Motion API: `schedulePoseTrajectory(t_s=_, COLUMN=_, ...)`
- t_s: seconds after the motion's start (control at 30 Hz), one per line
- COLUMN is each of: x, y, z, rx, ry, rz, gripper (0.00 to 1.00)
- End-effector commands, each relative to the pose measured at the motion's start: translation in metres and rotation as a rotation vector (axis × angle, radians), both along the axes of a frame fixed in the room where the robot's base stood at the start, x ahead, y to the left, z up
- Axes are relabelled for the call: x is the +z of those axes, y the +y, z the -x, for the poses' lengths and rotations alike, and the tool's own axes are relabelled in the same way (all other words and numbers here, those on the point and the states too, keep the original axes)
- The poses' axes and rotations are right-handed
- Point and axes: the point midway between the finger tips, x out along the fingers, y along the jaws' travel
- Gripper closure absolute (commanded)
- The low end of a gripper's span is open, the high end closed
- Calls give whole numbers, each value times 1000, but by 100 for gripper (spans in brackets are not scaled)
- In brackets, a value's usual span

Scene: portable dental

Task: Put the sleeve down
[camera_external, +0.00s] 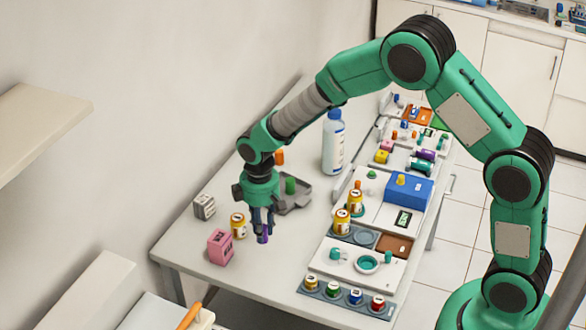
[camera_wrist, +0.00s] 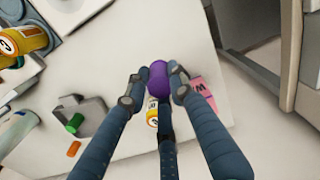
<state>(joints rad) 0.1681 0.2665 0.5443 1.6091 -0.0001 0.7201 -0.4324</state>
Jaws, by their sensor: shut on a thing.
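A purple sleeve (camera_external: 264,237) is held upright in my gripper (camera_external: 262,224), low over the front part of the white table (camera_external: 200,262). I cannot tell whether its lower end touches the table. In the wrist view the fingers of my gripper (camera_wrist: 156,84) close around the purple sleeve (camera_wrist: 158,73), and its rounded end shows between them. A yellow can (camera_external: 238,226) and a pink block (camera_external: 220,247) stand to the left of the sleeve. The yellow can (camera_wrist: 152,112) and the pink block (camera_wrist: 203,88) also show in the wrist view, partly behind the fingers.
A grey tray (camera_external: 300,206) with a green cylinder (camera_external: 290,186) lies behind my gripper. A small grey block (camera_external: 204,206) stands at the left edge. A white bottle (camera_external: 333,145) stands farther back. Cases with several cans line the right side. Bare table lies in front of my gripper.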

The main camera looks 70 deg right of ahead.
Motion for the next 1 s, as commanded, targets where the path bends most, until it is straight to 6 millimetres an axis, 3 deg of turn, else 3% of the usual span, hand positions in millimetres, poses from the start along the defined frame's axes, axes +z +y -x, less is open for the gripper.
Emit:
schedulePoseTrajectory(t_s=0.27, x=-5, y=-50, z=9, rx=-13, ry=5, rz=-1, gripper=85)
schedulePoseTrajectory(t_s=0.7, x=-26, y=-153, z=44, rx=-33, ry=4, rz=-1, gripper=85)
schedulePoseTrajectory(t_s=1.0, x=-38, y=-191, z=65, rx=-39, ry=3, rz=0, gripper=85)
